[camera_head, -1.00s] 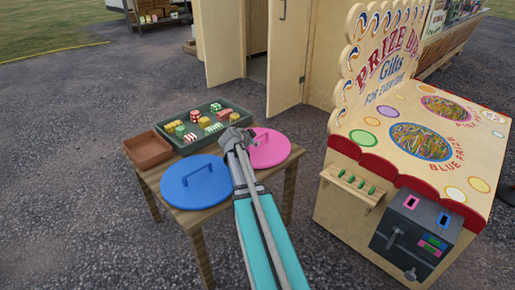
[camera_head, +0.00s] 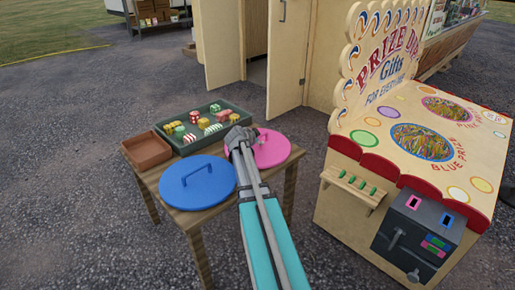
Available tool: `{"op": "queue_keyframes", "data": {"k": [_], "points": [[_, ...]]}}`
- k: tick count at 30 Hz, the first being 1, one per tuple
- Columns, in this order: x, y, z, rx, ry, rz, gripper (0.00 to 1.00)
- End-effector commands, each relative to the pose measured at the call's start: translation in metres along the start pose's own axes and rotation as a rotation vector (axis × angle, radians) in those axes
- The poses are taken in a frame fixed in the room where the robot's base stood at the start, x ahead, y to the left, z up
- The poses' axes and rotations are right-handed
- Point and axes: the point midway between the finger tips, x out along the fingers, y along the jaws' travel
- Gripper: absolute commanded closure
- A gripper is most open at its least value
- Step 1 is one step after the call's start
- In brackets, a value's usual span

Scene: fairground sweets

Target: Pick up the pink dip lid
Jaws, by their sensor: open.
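The pink dip lid (camera_head: 274,150) lies flat at the right side of the small wooden table. It is a round disc with a raised handle, and my arm hides its left part. My gripper (camera_head: 256,131) is over the lid, close to its handle. The fingers are small in this view and partly hidden by the wrist. They appear open, and I cannot tell whether they straddle or touch the handle. A blue lid (camera_head: 199,182) with a handle lies to the left on the same table.
A green tray (camera_head: 160,135) of wrapped sweets and an empty brown box (camera_head: 147,150) stand at the table's back. The prize stall (camera_head: 341,201) stands close on the right, with a grey coin box (camera_head: 412,235) on its front. Open ground lies left of the table.

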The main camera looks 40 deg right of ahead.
Motion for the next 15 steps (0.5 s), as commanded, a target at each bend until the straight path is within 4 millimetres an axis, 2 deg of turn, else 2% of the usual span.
{"op": "queue_keyframes", "data": {"k": [1, 2, 10, 15], "points": [[0.0000, 0.0000, 0.0000, 0.000, 0.000, 0.000, 0.44], [0.0000, 0.0000, 0.0000, 0.000, 0.000, 0.000, 0.50], [0.0000, 0.0000, 0.0000, 0.000, 0.000, 0.000, 1.00], [0.0000, 0.0001, 0.0000, 0.000, 0.000, 0.000, 1.00]]}}
